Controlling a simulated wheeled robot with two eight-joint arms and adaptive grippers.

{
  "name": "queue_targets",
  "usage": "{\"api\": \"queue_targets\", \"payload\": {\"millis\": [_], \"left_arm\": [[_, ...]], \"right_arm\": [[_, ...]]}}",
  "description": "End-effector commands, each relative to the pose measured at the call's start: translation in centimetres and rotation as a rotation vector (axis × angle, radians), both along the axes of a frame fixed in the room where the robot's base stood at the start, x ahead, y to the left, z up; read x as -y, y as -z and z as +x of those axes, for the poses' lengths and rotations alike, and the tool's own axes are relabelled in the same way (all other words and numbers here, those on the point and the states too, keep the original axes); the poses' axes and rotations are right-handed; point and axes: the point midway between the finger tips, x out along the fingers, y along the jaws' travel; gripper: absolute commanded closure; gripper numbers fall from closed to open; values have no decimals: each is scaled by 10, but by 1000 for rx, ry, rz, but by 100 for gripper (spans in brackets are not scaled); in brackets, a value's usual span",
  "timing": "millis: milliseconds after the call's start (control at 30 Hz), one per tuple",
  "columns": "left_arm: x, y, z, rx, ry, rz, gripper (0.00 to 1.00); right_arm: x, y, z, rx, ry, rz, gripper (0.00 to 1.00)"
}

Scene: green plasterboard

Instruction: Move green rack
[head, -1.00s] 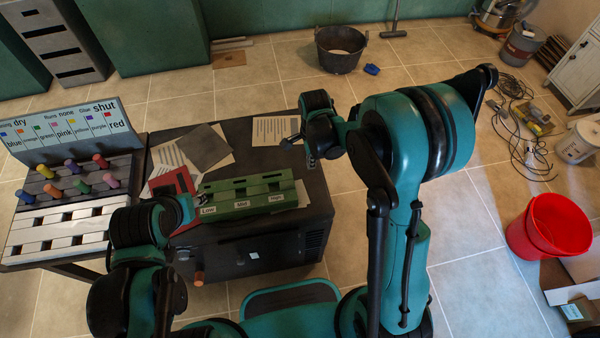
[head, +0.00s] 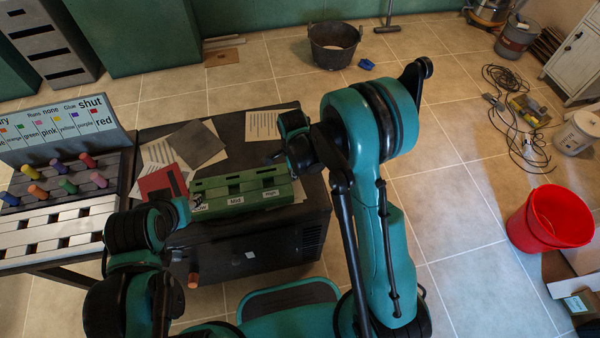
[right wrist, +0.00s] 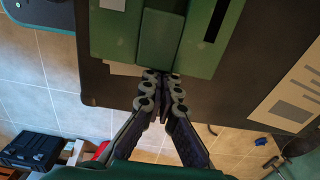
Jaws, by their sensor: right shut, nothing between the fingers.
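The green rack (head: 252,198) lies on the dark table, with labels Mid and High readable on its front and the Low label partly covered. My right gripper (head: 274,157) is just behind the rack's right end in the head view. In the right wrist view my right gripper (right wrist: 163,75) is shut and empty, its tips at the edge of the green rack (right wrist: 110,35); I cannot tell whether they touch it. My left gripper (head: 187,208) is at the rack's left end; its fingers are mostly hidden, so its grip is unclear.
Papers (head: 262,126) and a red card (head: 160,184) lie on the dark table (head: 285,235). A white slotted rack (head: 55,232) and several coloured pegs stand at left. A red bucket (head: 548,220) is on the floor at right.

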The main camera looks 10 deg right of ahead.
Motion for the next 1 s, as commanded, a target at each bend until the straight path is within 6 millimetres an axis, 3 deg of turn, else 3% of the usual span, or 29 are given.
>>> {"api": "queue_targets", "payload": {"millis": [367,467,800,1000], "left_arm": [[0,1,0,0,0,0,60],[0,4,0,0,0,0,60],[0,14,0,0,0,0,60],[0,15,0,0,0,0,60]], "right_arm": [[-6,0,0,0,-3,0,100],[-25,1,0,0,-7,1,100],[-122,1,0,0,-7,2,100],[-146,0,0,0,-3,2,100]]}}
